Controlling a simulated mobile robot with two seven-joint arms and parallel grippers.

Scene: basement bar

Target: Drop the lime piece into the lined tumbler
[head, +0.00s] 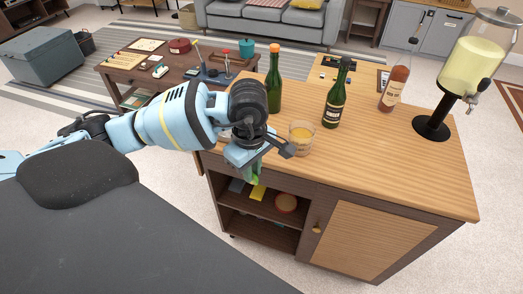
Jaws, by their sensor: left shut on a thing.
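The tumbler (302,140) is a short clear glass with amber liquid low in it. It stands upright on the wooden bar counter (405,165), near its left front edge. I cannot make out its lines at this size. My left gripper (257,160) is just left of the tumbler and appears to be beyond the counter's edge. It is shut on the lime piece (256,170), a small green piece showing below the fingers and partly hidden by them. The lime piece is apart from the tumbler. My right gripper is not in view.
Behind the tumbler stand an orange-capped green bottle (274,82), a dark green bottle (334,98) and an amber bottle (395,88). A drink dispenser (470,68) stands at the right. The counter's front right is clear. Open shelves (275,215) lie below the gripper.

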